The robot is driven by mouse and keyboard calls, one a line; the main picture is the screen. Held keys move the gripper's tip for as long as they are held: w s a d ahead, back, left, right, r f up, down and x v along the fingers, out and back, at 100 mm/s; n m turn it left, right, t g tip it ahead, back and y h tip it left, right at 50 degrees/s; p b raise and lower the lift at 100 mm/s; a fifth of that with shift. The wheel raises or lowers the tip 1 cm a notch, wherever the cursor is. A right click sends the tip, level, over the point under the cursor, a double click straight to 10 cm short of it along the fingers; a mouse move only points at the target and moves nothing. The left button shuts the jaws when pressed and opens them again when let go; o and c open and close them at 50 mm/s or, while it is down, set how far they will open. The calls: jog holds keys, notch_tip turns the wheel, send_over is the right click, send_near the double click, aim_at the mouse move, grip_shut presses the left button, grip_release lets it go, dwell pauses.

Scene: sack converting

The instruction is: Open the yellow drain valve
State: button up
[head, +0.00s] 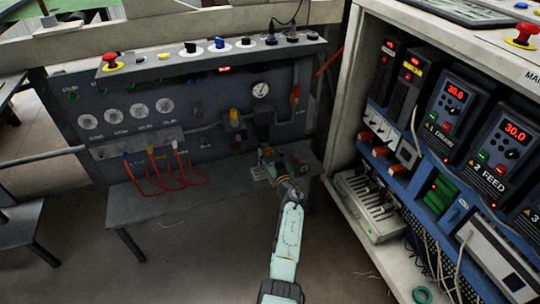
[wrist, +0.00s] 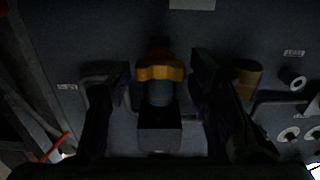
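In the wrist view a yellow-orange drain valve (wrist: 159,72) with a lobed handle sits near the middle. It adjoins a blue-grey bowl and a dark block (wrist: 160,132) on the panel. My gripper (wrist: 161,78) is open, with one dark finger on each side of the valve. A gap shows between each finger and the handle, so neither appears to touch it. In the head view my gripper (head: 268,153) is below the dark unit under the round gauge. There the gripper and shadow hide the drain valve.
A brass-coloured fitting (wrist: 247,78) is close beside the right finger in the wrist view. The grey panel (head: 95,100) carries dials, knobs and red cables (head: 160,178). An open cabinet (head: 347,70) with drives stands at the right. A red emergency stop (head: 111,61) is at upper left.

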jog(key=c, duration=0.8)
jog(key=shift+c, duration=0.2)
jog(key=shift+n, duration=0.4)
jog(key=n, duration=0.7)
jog(key=shift+a+f+b, duration=0.1)
jog(key=shift+f+b, duration=0.05)
jog(key=shift+b, duration=0.15)
jog(key=n+b, duration=0.1)
jog(key=n, duration=0.4)
jog(key=shift+s+f, duration=0.1)
jog(key=shift+a+n+b, duration=0.1)
jog(key=shift+n+b, duration=0.4)
jog(key=shift+n, duration=1.5)
